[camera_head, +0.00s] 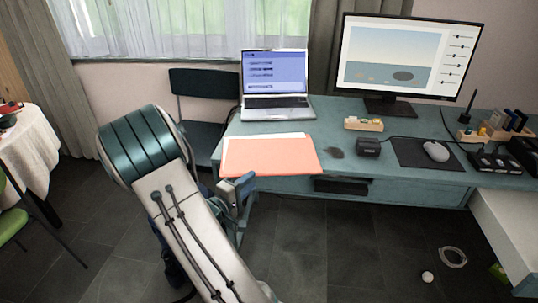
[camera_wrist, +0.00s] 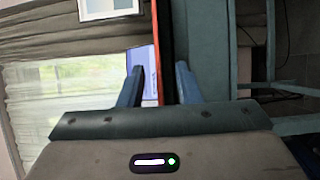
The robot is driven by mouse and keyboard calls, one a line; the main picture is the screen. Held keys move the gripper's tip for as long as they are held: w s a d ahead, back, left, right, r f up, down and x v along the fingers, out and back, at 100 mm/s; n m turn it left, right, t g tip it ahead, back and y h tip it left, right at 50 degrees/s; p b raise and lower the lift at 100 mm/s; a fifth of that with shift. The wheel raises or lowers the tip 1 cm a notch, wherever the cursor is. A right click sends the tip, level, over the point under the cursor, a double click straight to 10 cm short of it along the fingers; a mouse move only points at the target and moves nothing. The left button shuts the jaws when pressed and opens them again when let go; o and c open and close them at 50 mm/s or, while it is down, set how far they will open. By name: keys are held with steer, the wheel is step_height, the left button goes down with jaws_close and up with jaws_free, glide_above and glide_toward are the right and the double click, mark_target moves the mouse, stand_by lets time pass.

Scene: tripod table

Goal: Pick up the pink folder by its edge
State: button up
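The pink folder (camera_head: 270,157) lies flat on the teal desk, its near edge at the desk's front edge, with white paper showing along its far side. My gripper (camera_head: 240,187) is just in front of the folder's near left corner in the head view, partly hidden by my arm. In the wrist view my gripper (camera_wrist: 158,85) is open, with two blue fingers apart. The folder shows there edge-on as a thin orange strip (camera_wrist: 155,50) between the fingers. Whether the fingers touch it cannot be told.
The desk (camera_head: 225,128) holds a laptop (camera_head: 275,85), a monitor (camera_head: 405,60), a wooden block holder (camera_head: 363,124), a dark box (camera_head: 368,147) and a mouse (camera_head: 436,151). A dark chair (camera_head: 205,95) stands behind the desk's left end. The floor in front is mostly clear.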

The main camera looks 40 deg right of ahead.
mark_target(258, 172)
steer(key=x, duration=0.5)
steer(key=shift+w+d+r, duration=0.15)
jaws_close()
